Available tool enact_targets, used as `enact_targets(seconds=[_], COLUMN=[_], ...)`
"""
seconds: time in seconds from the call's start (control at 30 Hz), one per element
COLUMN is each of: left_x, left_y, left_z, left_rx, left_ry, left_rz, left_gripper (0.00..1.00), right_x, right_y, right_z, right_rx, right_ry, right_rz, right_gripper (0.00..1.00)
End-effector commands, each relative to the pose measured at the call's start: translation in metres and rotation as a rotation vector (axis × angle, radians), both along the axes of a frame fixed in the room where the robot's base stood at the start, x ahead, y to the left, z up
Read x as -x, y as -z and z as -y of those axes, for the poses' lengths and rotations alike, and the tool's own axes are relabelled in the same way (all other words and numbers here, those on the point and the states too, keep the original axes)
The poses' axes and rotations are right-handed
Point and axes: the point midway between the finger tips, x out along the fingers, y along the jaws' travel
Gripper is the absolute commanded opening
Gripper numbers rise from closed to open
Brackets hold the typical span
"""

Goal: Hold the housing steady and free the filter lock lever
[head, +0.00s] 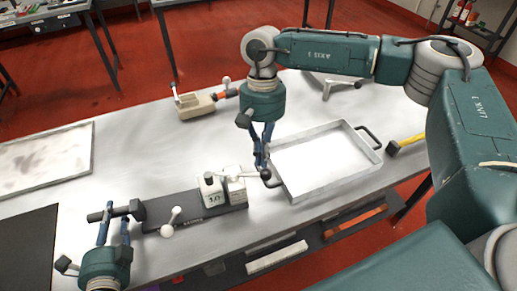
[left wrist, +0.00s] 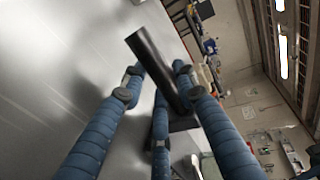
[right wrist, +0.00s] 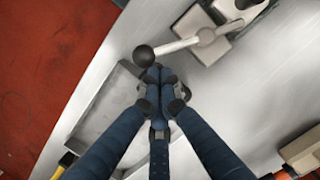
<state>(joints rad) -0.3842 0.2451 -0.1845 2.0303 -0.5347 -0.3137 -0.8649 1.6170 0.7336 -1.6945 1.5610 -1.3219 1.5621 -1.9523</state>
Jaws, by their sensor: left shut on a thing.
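The housing is a pale block (head: 212,197) marked 10, standing on a dark base (head: 190,212). A white lever (head: 250,175) with a black ball knob (head: 266,174) reaches out from its top. In the right wrist view the lever (right wrist: 180,45) and knob (right wrist: 143,57) show clearly. My right gripper (right wrist: 160,78) has its fingertips together right beside the knob, with nothing seen between them. My left gripper (head: 118,216) is shut on a dark cylinder (left wrist: 155,65) at the base's left end. Whether the cylinder joins the base is unclear.
A second small white lever (head: 170,222) stands on the dark base. A grey tray (head: 330,184) lies just right of the housing. A beige block (head: 196,105) and a yellow-handled tool (head: 405,145) lie farther off.

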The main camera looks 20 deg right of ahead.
Motion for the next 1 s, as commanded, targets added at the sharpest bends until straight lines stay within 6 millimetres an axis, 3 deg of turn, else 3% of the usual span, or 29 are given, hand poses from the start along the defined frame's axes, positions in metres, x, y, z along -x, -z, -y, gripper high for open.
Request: enact_targets(seconds=[0.5, 1.0], left_x=[-0.001, -0.001], left_y=[-0.002, -0.002], left_z=[0.000, 0.001], left_rx=[0.003, 0.003], left_ry=[-0.001, 0.000], left_rz=[0.003, 0.003], left_gripper=[0.00, 0.00], right_x=[0.038, 0.060], right_y=[0.001, 0.001], right_z=[-0.013, -0.040], right_rx=[-0.001, 0.000], right_ry=[0.479, 0.931], right_rz=[-0.007, -0.007], right_gripper=[0.00, 0.00])
